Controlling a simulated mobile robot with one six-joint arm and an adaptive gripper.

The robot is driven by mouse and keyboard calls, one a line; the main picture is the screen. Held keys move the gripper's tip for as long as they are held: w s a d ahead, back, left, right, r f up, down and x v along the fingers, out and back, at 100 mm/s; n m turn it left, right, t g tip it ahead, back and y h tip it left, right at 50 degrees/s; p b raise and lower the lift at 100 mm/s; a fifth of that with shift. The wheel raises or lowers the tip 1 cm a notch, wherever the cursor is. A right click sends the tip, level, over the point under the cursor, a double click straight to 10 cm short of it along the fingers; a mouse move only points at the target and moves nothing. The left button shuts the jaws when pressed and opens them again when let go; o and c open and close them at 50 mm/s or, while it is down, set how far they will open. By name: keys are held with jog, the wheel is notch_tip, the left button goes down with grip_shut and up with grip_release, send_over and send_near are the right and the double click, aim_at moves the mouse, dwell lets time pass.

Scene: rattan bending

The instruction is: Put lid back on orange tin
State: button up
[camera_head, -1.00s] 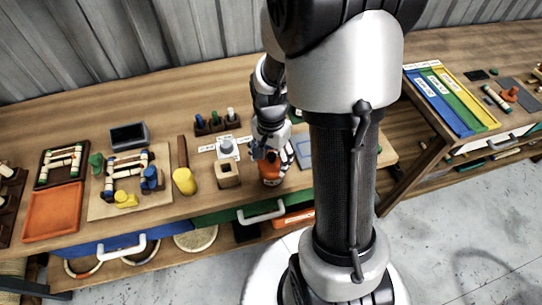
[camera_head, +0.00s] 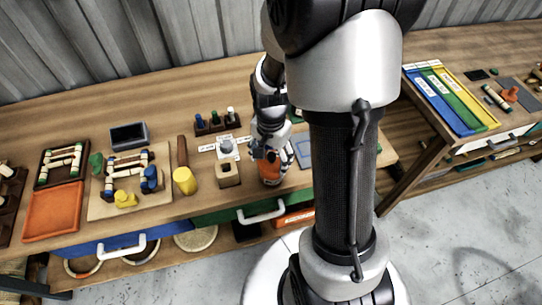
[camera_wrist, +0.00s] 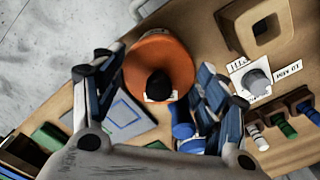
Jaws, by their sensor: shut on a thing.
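The orange tin (camera_head: 269,176) stands near the front edge of the bench, below my gripper (camera_head: 270,157). In the wrist view a round orange top with a black knob (camera_wrist: 159,84), which looks like the lid (camera_wrist: 160,52), lies between my fingertips (camera_wrist: 160,66). The fingers are shut on it at its left and right sides. The lid covers the view of the tin below, so I cannot tell whether the two touch. A small white label shows beside the knob.
A wooden block with a square hole (camera_head: 228,174) stands close left of the tin. A yellow-headed mallet (camera_head: 185,180) lies farther left. A rack of colored bottles (camera_head: 217,123) stands behind. A blue-grey mat (camera_head: 304,150) lies to the right.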

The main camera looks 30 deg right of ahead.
jog(key=shift+f, duration=0.1)
dwell(0.7)
jog(key=o, duration=1)
jog(key=shift+o, duration=0.6)
jog(key=shift+o, duration=0.8)
jog(key=shift+r+p, duration=2.95)
jog(key=shift+r, duration=0.6)
